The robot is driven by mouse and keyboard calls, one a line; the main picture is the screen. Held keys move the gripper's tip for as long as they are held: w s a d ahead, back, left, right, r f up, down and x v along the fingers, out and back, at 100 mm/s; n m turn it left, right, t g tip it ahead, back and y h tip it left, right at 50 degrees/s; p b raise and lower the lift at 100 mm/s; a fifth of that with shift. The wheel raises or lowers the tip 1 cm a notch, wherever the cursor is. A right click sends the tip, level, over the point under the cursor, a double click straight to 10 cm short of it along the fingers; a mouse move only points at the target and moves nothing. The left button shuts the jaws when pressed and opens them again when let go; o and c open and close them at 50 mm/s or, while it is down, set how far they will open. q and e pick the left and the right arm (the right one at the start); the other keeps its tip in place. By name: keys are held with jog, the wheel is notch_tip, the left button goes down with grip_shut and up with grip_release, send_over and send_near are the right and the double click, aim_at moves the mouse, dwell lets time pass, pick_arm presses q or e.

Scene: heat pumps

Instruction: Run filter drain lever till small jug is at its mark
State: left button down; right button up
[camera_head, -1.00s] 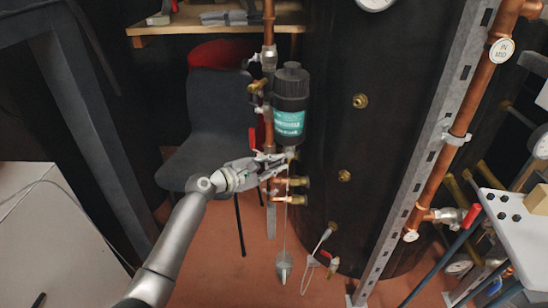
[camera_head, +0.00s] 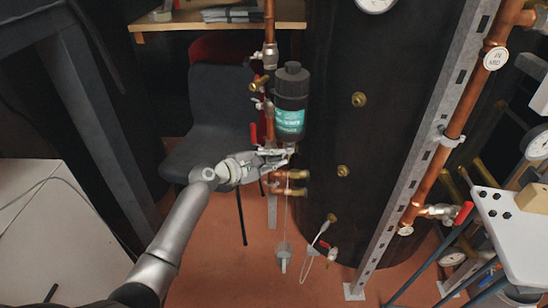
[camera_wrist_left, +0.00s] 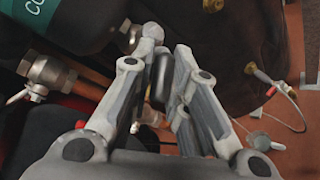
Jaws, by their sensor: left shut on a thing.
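The filter (camera_head: 291,103) is a black canister with a teal label, upright on the copper pipework in front of the dark tank. In the left wrist view its body (camera_wrist_left: 60,22) fills the upper left. My left gripper (camera_head: 285,156) is just below the filter. It is shut on a dark lever (camera_wrist_left: 160,78), which sits between its fingers in the left wrist view; the fingers hide most of it in the head view. The small jug (camera_head: 283,257) hangs low on a thin line below the gripper. Its mark and level are too small to read. My right gripper is out of view.
A dark tank (camera_head: 345,120) with brass ports stands right of the filter. A dark chair (camera_head: 215,110) stands behind my arm. A hose (camera_head: 313,248) hangs right of the jug.

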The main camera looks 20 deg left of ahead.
pick_arm(q)
jog(key=shift+s+d+f, duration=0.15)
jog(key=shift+f, duration=0.2)
jog(key=c, duration=1.6)
grip_release()
jog(key=shift+o, duration=0.8)
jog(key=shift+r, duration=0.15)
jog(key=v, duration=1.2)
